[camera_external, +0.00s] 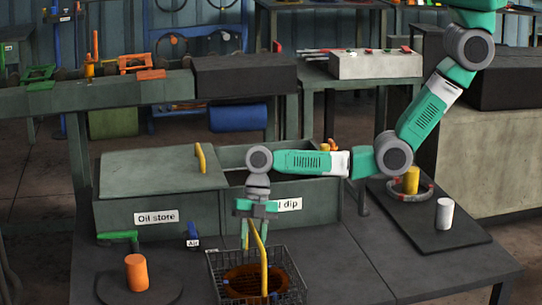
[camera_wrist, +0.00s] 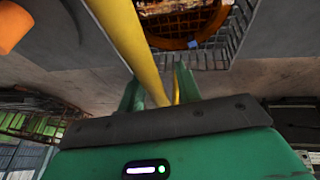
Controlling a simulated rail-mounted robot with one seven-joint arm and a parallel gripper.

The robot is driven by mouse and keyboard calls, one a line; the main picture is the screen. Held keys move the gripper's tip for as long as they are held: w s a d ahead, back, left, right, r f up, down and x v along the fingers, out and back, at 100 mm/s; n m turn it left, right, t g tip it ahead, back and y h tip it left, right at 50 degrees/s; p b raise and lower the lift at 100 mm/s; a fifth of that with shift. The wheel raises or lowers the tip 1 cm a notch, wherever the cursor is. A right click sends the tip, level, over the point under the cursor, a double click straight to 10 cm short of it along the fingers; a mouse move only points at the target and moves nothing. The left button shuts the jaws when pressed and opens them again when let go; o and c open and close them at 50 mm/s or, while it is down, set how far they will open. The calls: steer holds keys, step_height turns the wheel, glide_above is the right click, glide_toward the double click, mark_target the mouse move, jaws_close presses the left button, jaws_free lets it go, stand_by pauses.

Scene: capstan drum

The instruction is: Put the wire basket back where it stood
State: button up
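The wire basket (camera_external: 213,277) is at the bottom middle of the outside view, in front of the tank, with a brown ring (camera_external: 229,280) inside it. Its yellow handle (camera_external: 262,262) rises from it at a tilt. My gripper (camera_external: 257,236) is above the basket at the top of the handle. In the wrist view the handle (camera_wrist: 125,38) runs down between my green fingers (camera_wrist: 158,85), and a gap seems to show beside it. The wire basket (camera_wrist: 212,52) is at the top right there. Its underside is hidden.
Behind stands a grey tank with a closed lid (camera_external: 150,172) labelled "Oil store" and an open "dip" part (camera_external: 320,190). An orange cylinder (camera_external: 137,273) stands left on a round plate. A dark mat (camera_external: 440,238) at right bears yellow and white cylinders. Table right of the basket is clear.

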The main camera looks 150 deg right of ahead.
steer(key=p+v, duration=0.4)
steer(key=v, duration=0.8)
steer(key=shift+p, duration=0.3)
steer(key=shift+r, duration=0.1)
steer(key=w+a+r+m+t+h, duration=0.25)
steer(key=w+a+r, duration=0.35)
steer(key=w+r, duration=0.55)
steer(key=w+a+r+m+t+h, duration=0.2)
steer(key=w+a+r+t+h, duration=0.25)
steer(key=w+r, duration=0.7)
steer(key=a+r+m+t, duration=0.2)
steer(key=a+r+t, duration=0.2)
steer(key=a+r, duration=1.05)
steer(key=s+a+r+m+t+y, duration=0.2)
steer(key=s+a+r+t, duration=0.2)
steer(key=a+r, duration=0.5)
steer(key=s+a+r+m+t+y, duration=0.1)
steer(key=s+a+r+t+y, duration=0.1)
steer(key=s+a+r+t, duration=0.3)
steer(key=s+a+r, duration=0.3)
steer(key=a+r, duration=0.1)
steer(key=r, duration=0.3)
steer(key=shift+a+r+m+y, duration=0.3)
steer(key=shift+a+r+m, duration=0.05)
steer(key=shift+r, duration=0.05)
